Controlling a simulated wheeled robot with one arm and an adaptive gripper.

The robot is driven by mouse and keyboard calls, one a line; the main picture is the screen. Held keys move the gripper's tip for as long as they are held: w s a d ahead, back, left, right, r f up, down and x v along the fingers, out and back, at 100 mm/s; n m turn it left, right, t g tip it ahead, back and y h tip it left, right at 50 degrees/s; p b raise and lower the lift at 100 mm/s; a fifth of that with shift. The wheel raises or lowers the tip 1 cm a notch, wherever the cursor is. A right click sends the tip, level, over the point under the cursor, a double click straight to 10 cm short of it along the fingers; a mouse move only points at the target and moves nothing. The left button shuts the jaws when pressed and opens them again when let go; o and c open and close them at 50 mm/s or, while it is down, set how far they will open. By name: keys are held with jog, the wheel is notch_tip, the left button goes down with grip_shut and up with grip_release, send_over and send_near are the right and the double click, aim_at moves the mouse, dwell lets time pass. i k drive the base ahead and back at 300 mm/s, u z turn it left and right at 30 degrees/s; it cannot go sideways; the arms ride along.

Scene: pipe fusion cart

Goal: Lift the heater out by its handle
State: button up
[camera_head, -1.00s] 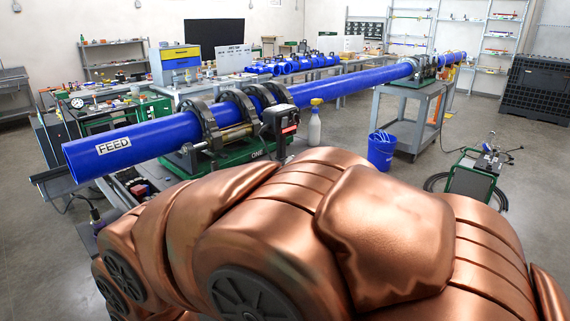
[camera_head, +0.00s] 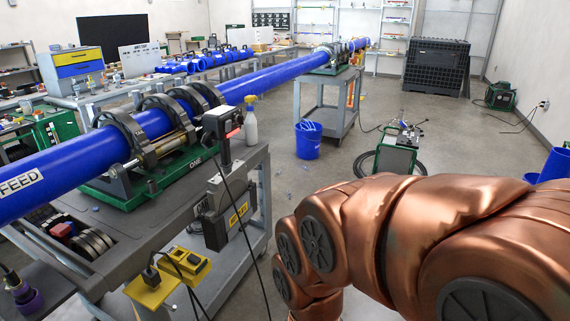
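What looks like the heater is a dark upright unit on the near side of the grey cart (camera_head: 140,238). Its blocky black handle head (camera_head: 218,123), with a red patch, stands above the cart top. A dark stem runs down from it to a grey and black holder or body (camera_head: 226,212) with a yellow label. I cannot tell where heater ends and holder begins. A black cable hangs beside it. My copper-coloured arm fills the lower right, to the right of the heater and apart from it in the picture. My gripper is not in view.
A long blue pipe (camera_head: 272,77) lies in the clamps of the green fusion machine (camera_head: 128,192). A yellow box (camera_head: 184,262) sits low on the cart's near side. A spray bottle (camera_head: 250,122) stands behind the handle. A blue bucket (camera_head: 308,140) stands on open floor.

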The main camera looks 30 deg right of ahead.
aim_at(235, 173)
jog(key=z, duration=1.9)
jog(key=i, duration=0.9)
jog(key=u, duration=3.2)
jog(key=i, duration=0.5)
